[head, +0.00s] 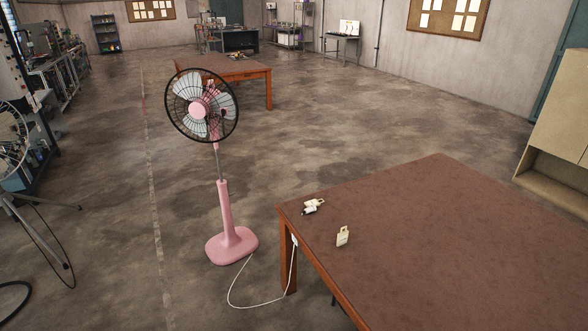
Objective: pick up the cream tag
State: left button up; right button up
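A cream tag (342,236), a small flat piece with a loop-like top, is near the left edge of the brown table (450,230). It looks upright or tilted; I cannot tell which. Farther back, near the table's far left corner, is a second small cream piece (315,202). A small pale piece with a dark end (309,210) lies against or just in front of it. These are too small to make out fully. Neither of my grippers is in view.
A pink standing fan (231,245) is on the floor left of the table. Its white cord (240,304) runs to the table's edge. A second wooden table (225,67) stands farther back. A beige cabinet (562,125) is at right. Most of the tabletop is bare.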

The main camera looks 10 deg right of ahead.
aim_at(307, 203)
jog(key=z, duration=0.55)
jog(key=i+j+z, duration=0.75)
jog(key=j+z, duration=0.2)
jog(key=j, duration=0.2)
